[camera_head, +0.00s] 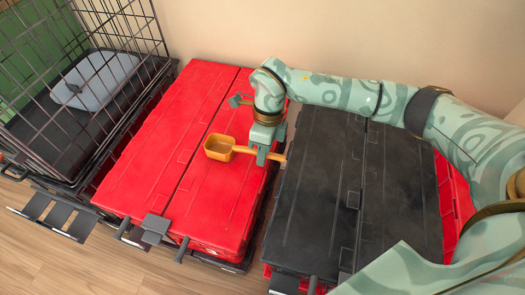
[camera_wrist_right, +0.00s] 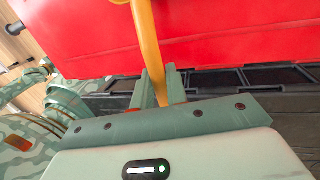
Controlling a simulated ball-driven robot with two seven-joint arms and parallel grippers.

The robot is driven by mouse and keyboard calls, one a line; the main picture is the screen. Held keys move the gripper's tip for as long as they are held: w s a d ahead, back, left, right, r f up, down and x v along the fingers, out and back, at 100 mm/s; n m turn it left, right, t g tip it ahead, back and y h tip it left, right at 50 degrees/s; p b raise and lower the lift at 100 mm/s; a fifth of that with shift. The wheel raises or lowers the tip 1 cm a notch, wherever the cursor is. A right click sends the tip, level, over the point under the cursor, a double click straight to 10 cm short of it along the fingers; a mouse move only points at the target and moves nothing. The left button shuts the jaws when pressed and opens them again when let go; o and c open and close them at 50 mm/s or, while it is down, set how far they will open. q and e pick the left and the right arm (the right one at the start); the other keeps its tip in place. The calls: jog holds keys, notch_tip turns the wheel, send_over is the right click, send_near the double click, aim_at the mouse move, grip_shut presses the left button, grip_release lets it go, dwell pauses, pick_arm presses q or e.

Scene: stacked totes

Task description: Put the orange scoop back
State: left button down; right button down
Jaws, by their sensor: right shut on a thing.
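The orange scoop (camera_head: 220,147) is over the red lid of the left tote (camera_head: 150,170) in the head view, its cup to the left and its handle to the right. My right gripper (camera_head: 262,155) is shut on the scoop's handle. In the right wrist view the orange handle (camera_wrist_right: 146,40) runs up from between the two fingers of my right gripper (camera_wrist_right: 160,88). I cannot tell whether the scoop touches the lid. My left gripper is not in view.
A black-lidded tote (camera_head: 320,190) stands to the right, with a narrow gap between it and the red one. A wire crate (camera_head: 80,90) with a grey-blue cushion (camera_head: 97,80) stands at the left. A small grey-green object (camera_head: 237,100) lies on the red lid's far part.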

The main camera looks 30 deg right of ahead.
jog(key=shift+f, duration=0.15)
jog(key=c, duration=1.4)
grip_release()
